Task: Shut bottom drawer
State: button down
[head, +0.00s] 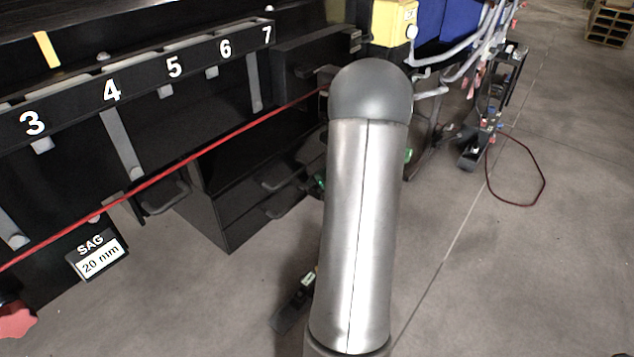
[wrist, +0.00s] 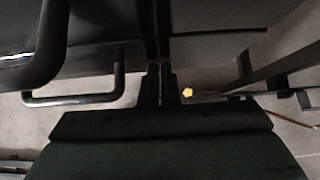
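A black drawer unit (head: 232,222) stands low under the conveyor in the head view. Bar handles show on its front, and the lowest handle (head: 279,209) is near the floor. Its right part is hidden behind my arm, so I cannot tell how far the bottom drawer stands out. My gripper is hidden by my arm in the head view. In the wrist view my gripper (wrist: 161,78) has its fingers close together with nothing seen held. Two dark bar handles, one larger (wrist: 47,48) and one lower (wrist: 72,100), are left of the fingers, apart from them.
A black numbered rail (head: 140,85) and a red cord (head: 200,152) run along the conveyor. A yellow box (head: 392,22) and pale cables (head: 455,70) are behind my arm. A dark red cable loop (head: 541,180) lies at right. The floor (head: 540,290) at right front is clear.

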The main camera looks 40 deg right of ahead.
jog(key=shift+w+a+r, duration=0.15)
jog(key=shift+w+a, duration=0.05)
jog(key=shift+w, duration=0.2)
jog(key=s+d+r, duration=0.1)
jog(key=s+r, duration=0.2)
jog(key=s, duration=0.3)
jog(key=s+r+p, duration=0.1)
jog(key=s+r, duration=0.2)
jog(key=s, duration=0.2)
jog(key=shift+s+d+r, duration=0.35)
jog(key=shift+s+r, duration=0.05)
